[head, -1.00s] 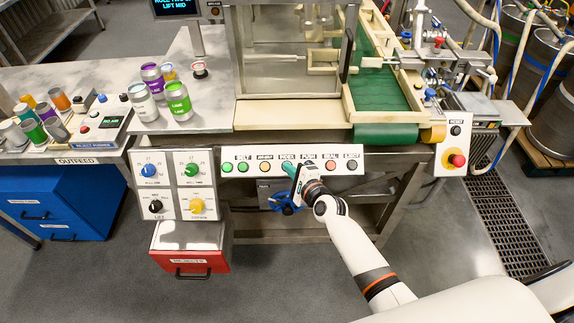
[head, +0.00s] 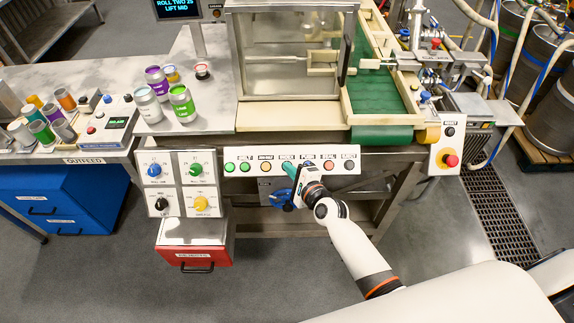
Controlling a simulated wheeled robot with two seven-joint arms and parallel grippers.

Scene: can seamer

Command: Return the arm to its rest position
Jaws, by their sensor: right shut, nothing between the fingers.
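My right arm comes in from the lower right of the head view. Its gripper (head: 289,168) is shut and empty, at the button panel (head: 256,167) on the front of the seamer. My left gripper is not in view.
A knob panel (head: 183,184) and a red bin (head: 193,246) are left of the arm. An emergency stop (head: 450,160) is to the right. Several cans stand on the outfeed counter (head: 215,107). The floor in front of the machine is clear.

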